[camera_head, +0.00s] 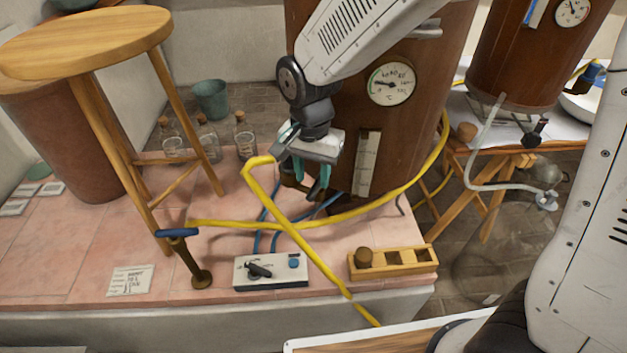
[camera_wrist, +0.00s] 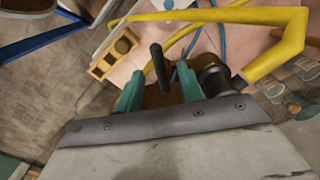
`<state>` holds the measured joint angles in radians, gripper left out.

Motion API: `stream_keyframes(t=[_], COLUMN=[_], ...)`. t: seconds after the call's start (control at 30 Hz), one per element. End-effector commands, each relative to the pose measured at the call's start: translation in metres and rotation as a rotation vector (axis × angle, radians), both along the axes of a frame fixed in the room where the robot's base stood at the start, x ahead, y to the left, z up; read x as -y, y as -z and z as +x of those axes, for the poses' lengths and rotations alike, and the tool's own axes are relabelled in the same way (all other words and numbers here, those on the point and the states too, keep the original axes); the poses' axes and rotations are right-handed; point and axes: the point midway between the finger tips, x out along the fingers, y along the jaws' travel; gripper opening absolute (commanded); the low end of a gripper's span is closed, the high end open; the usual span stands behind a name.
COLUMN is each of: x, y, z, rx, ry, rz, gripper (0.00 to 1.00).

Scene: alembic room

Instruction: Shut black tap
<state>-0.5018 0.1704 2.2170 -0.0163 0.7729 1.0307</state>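The black tap's handle (camera_wrist: 160,68) shows in the wrist view as a dark upright lever between my two green fingers. A dark round fitting (camera_wrist: 213,78) is just right of the fingers. My gripper (camera_wrist: 160,72) is open, with a gap visible on both sides of the lever. In the head view my gripper (camera_head: 311,174) points down at the lower left of the large brown vessel (camera_head: 340,120). There the tap is mostly hidden by my gripper, and the handle's angle cannot be told.
A yellow hose (camera_head: 300,235) crosses close to my gripper. A white box with a black lever (camera_head: 258,271) and a wooden rack (camera_head: 410,262) lie in front. A blue-handled valve (camera_head: 180,233) and a stool (camera_head: 90,42) stand left. Glass bottles (camera_head: 245,138) stand behind.

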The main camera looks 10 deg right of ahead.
Motion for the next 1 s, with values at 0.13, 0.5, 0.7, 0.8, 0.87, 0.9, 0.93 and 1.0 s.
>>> stream_keyframes(t=[0.13, 0.5, 0.7, 0.8, 0.87, 0.9, 0.93, 1.0], x=[0.002, 0.003, 0.004, 0.004, 0.004, 0.004, 0.004, 0.004], y=[0.021, 0.032, 0.032, 0.032, 0.031, 0.031, 0.031, 0.031], z=[0.000, 0.000, 0.000, 0.000, 0.000, 0.000, 0.000, 0.000], rx=[-0.002, 0.000, 0.000, 0.000, 0.000, 0.000, 0.000, 0.000], ry=[0.001, 0.003, 0.003, 0.003, 0.002, 0.000, -0.002, -0.013], rz=[-0.001, 0.000, 0.000, 0.000, 0.000, 0.000, 0.000, 0.000], gripper=[0.38, 0.38, 0.00, 0.00, 0.00, 0.00, 0.00, 0.00])
